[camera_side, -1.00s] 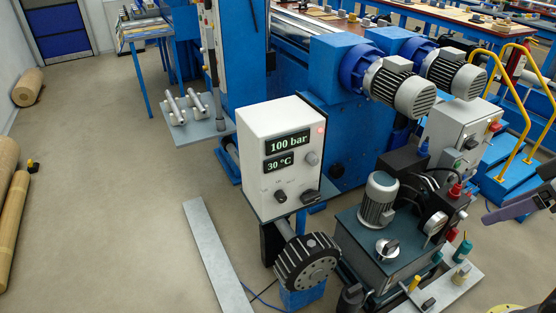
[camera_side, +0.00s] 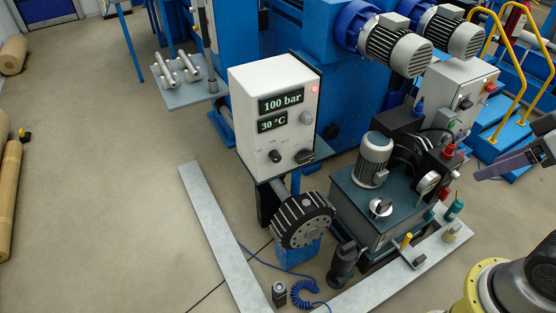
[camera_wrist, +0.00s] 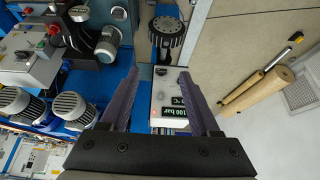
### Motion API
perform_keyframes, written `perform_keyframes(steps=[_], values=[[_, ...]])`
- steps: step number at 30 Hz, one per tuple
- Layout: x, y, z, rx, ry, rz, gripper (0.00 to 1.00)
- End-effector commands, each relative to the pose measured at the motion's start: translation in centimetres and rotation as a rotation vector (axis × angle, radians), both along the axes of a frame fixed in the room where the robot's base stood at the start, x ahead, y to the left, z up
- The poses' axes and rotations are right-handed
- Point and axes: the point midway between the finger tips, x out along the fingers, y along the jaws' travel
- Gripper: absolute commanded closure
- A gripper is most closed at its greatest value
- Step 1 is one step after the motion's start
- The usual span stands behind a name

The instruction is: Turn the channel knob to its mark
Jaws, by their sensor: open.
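A white control box (camera_side: 247,125) in the side view has displays reading 100 bar and 30 °C. A small dark knob (camera_side: 275,156) sits low on its front, and a wider dark knob (camera_side: 304,156) sits at its lower right. A grey knob (camera_side: 306,118) is above that one. I cannot read the labels or tell which is the channel knob. My gripper (camera_wrist: 159,72) is open and empty in the wrist view, its purple fingers apart with the box beyond them. In the side view a finger (camera_side: 505,162) shows at the right edge, well apart from the box.
A black ribbed wheel (camera_side: 303,221) stands below the box. A hydraulic unit with a grey motor (camera_side: 373,160) and a dark tank (camera_side: 375,205) stands to its right. Large motors (camera_side: 398,50) are behind.

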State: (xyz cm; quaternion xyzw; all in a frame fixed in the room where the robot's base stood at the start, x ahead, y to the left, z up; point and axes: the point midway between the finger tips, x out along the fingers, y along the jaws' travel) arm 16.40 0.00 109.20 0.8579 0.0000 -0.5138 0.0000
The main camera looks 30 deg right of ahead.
Motion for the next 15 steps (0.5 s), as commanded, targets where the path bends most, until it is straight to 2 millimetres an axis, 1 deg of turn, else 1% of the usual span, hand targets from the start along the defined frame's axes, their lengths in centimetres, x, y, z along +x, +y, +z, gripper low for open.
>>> perform_keyframes(steps=[2,4,5,7,8,11,12,14,15], values=[[0.0,0.0,0.0,-0.003,-0.001,0.006,0.29],[0.6,0.0,0.4,-0.010,-0.032,0.019,0.29],[1.0,0.0,0.6,-0.014,-0.055,0.026,0.29],[2.7,0.1,1.8,-0.021,-0.142,0.045,0.29],[3.6,0.2,2.8,-0.024,-0.197,0.054,0.29],[7.4,0.4,6.9,-0.042,-0.404,0.081,0.29],[9.0,0.5,8.5,-0.049,-0.479,0.088,0.29],[11.5,0.6,10.8,-0.063,-0.581,0.098,0.29],[13.3,0.7,12.1,-0.070,-0.643,0.104,0.29]])
